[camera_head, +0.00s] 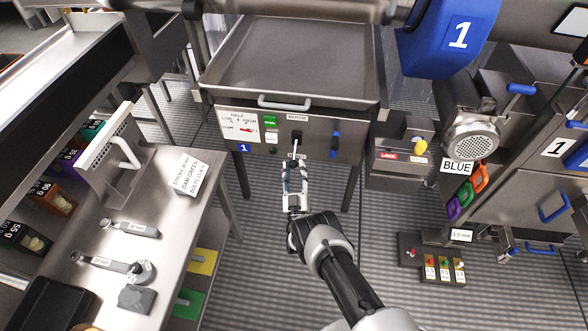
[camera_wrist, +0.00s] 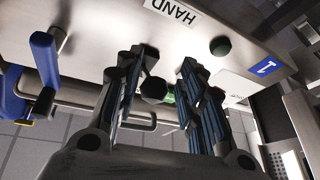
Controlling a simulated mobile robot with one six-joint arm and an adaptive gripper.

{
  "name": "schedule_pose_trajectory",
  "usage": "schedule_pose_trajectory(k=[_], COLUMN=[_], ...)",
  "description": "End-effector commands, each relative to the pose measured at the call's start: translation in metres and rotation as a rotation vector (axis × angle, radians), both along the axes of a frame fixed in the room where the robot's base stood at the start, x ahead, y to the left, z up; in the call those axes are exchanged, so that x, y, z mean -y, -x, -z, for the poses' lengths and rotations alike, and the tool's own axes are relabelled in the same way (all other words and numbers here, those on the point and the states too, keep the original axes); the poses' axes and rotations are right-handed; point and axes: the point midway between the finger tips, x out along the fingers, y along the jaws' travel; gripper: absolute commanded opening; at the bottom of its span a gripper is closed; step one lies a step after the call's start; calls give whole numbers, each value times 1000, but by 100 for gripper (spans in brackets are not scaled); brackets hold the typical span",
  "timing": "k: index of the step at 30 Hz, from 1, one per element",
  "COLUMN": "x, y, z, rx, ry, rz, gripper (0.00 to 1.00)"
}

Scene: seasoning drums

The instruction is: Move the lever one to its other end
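The grey front panel marked with a blue 1 (camera_head: 244,148) carries a small lever (camera_head: 295,146) on a black mount, below the sliding tray. My gripper (camera_head: 295,172) is just in front of this lever, pointing at the panel. In the wrist view my gripper (camera_wrist: 166,68) has its two fingers spread apart. A dark round knob (camera_wrist: 153,90), apparently the lever's end, shows between them, closer to the left finger. I cannot tell whether they touch. The lever's stem and base are partly hidden by the fingers in the wrist view.
A blue handle (camera_head: 335,145) is on the same panel, right of the lever; it also shows in the wrist view (camera_wrist: 45,72). Green buttons (camera_head: 270,121) are left of the lever. A steel side table (camera_head: 150,215) stands left and a machine marked BLUE (camera_head: 470,140) right.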

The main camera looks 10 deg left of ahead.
Motion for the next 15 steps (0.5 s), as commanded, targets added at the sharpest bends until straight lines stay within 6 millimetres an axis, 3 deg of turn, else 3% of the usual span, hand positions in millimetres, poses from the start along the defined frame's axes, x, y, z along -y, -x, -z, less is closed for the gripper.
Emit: schedule_pose_trajectory(k=[4,15], x=[-1,-1], y=[-1,3], z=[-3,-2], rx=[5,8], ry=[-2,-3], rz=[-1,-2], gripper=[47,47])
